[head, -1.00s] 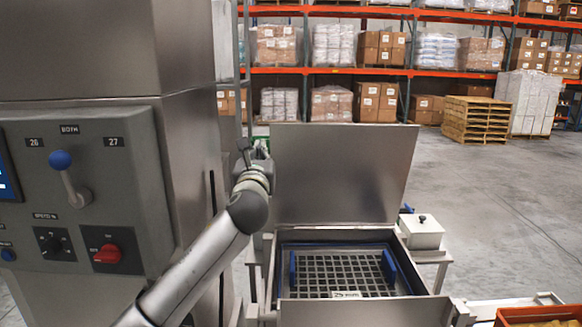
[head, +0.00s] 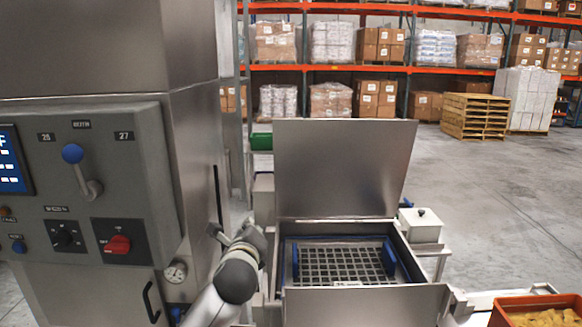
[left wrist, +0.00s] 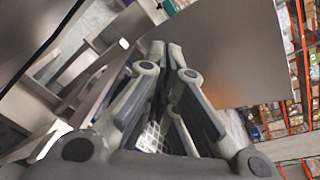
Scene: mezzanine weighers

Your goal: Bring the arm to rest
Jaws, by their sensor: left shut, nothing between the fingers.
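My left arm comes in from the bottom of the head view. Its gripper (head: 217,232) is low between the steel machine column and the open steel hopper (head: 300,306), left of the hopper's raised lid (head: 344,168). In the left wrist view the gripper (left wrist: 166,52) has its fingers together and empty, with a broad steel panel behind them. In the head view the fingertips are small and partly hidden by the wrist. My right gripper is not in view.
A control panel (head: 92,185) with a blue-knobbed lever (head: 80,170) and red switch (head: 119,244) is on the left. A dark grate (head: 345,265) lies in the hopper. An orange crate (head: 515,304) stands at lower right. Open floor (head: 490,210) lies right of the hopper.

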